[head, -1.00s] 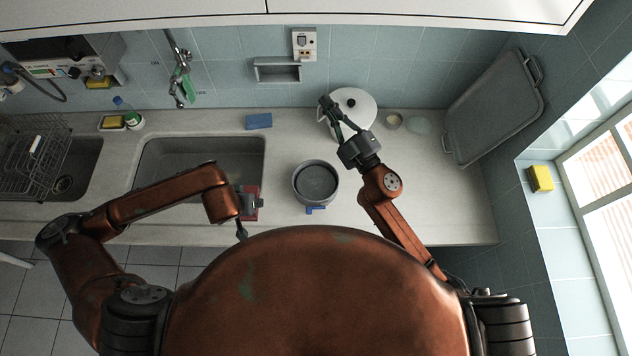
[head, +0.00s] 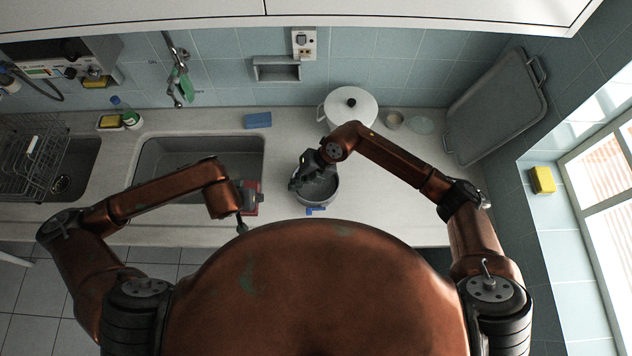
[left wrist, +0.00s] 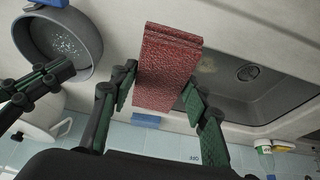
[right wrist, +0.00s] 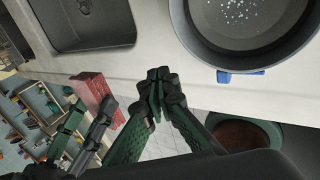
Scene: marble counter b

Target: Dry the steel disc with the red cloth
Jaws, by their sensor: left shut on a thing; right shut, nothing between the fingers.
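The red cloth (head: 251,198) is a folded block in my left gripper (left wrist: 158,90), which is shut on it beside the sink's right front corner. It also shows in the left wrist view (left wrist: 168,65) and right wrist view (right wrist: 92,90). A round grey pan-like vessel (head: 330,196) stands on the counter to its right. Its grey inner disc carries pale droplets in the left wrist view (left wrist: 58,42) and right wrist view (right wrist: 245,18); I take it for the steel disc. My right gripper (right wrist: 160,88) is shut and empty, above the vessel's left side in the head view (head: 294,183), partly hiding it.
A white lidded pot (head: 365,108) stands behind the vessel. The sink (head: 170,170) lies to the left. A blue sponge (head: 258,120) is behind it. A small blue piece (head: 315,211) sits at the vessel's front. Counter to the right (head: 410,160) is clear under my right arm.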

